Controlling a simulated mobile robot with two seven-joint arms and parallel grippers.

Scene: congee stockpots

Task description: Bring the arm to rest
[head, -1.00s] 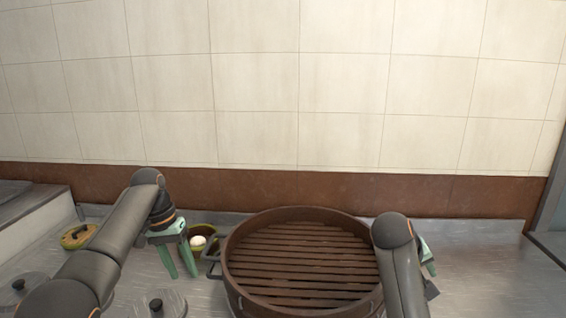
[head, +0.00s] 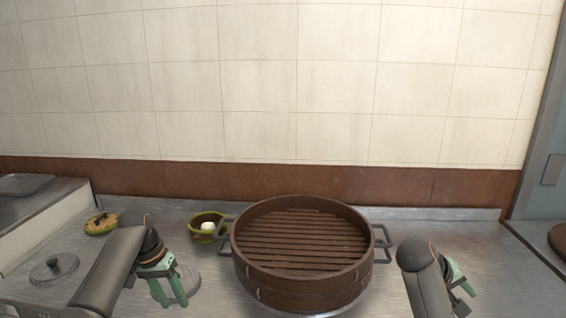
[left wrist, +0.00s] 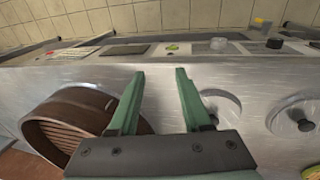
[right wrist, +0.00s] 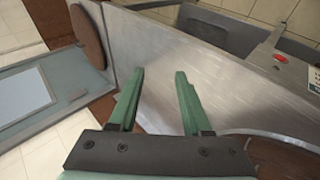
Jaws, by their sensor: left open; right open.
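My left gripper (head: 172,291) is open and empty in the head view, with its green fingers pointing down over the metal counter, left of the large brown slatted pot (head: 305,250). In the left wrist view its two fingers (left wrist: 158,80) stand apart with nothing between them. My right gripper (head: 468,288) is at the right of the pot in the head view, partly hidden by its own arm. In the right wrist view its fingers (right wrist: 160,80) are spread and empty.
A small green bowl (head: 205,238) holding a white round item (head: 208,226) stands left of the pot. A green-rimmed dish (head: 101,222) and a lid with a knob (head: 54,268) lie farther left. A tiled wall (head: 280,90) closes off the back. The counter right of the pot looks clear.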

